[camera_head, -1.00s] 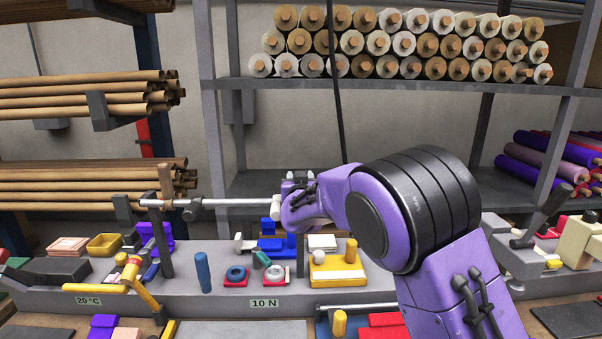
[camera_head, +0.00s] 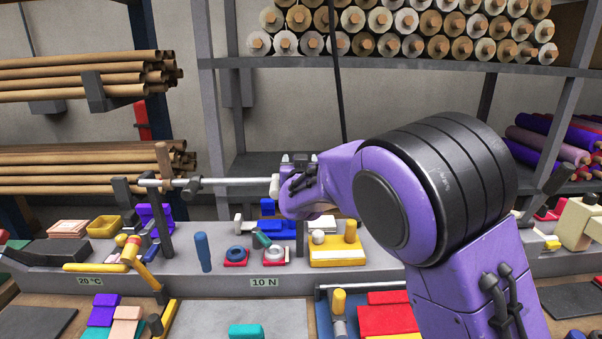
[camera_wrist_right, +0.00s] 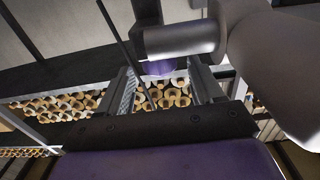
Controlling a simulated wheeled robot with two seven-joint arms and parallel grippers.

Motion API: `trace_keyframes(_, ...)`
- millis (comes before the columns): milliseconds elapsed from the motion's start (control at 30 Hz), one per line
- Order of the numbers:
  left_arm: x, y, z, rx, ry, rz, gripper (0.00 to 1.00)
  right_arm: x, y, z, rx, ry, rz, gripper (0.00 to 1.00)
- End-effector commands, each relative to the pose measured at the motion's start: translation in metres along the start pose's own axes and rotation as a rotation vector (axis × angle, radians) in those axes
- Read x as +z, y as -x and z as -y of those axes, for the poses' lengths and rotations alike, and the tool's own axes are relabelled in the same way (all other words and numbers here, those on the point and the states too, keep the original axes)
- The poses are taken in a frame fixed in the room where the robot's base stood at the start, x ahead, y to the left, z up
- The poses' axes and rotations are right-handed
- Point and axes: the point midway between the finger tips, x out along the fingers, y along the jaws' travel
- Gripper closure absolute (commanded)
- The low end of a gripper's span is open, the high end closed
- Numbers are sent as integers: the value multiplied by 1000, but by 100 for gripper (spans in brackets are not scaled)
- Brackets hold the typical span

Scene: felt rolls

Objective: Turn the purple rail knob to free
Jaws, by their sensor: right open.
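A horizontal metal rail (camera_head: 236,181) with a grey clamp (camera_head: 192,187) runs from a post at the left to a pale cylinder end beside my right wrist. My right arm covers the area beyond that end. In the right wrist view, my right gripper (camera_wrist_right: 162,82) is open, its two dark fingers apart. A small purple piece (camera_wrist_right: 157,68), likely the rail knob, shows between the fingers, partly under a grey cylinder (camera_wrist_right: 180,40). I cannot tell whether the fingers touch it. In the head view no knob can be made out at the rail. My left gripper is out of view.
Below the rail, the grey bench ledge (camera_head: 225,286) holds a blue peg (camera_head: 203,252), red pads with rings and a yellow block (camera_head: 337,255). Shelves of rolls (camera_head: 420,47) rise behind.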

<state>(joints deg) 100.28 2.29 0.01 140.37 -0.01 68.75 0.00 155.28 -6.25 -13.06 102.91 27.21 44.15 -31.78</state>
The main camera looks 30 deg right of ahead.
Motion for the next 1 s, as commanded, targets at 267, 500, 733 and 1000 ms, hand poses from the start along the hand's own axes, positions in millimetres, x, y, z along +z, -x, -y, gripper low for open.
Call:
trace_keyframes(267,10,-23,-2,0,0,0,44,1,61,0,0,0,-5,34)
trace_keyframes(500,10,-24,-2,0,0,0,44,0,74,-1,1,0,-2,34)
trace_keyframes(733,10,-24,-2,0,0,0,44,0,73,-1,1,-1,-2,34)
trace_keyframes(1000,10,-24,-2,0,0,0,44,0,73,2,-2,-1,-2,34)
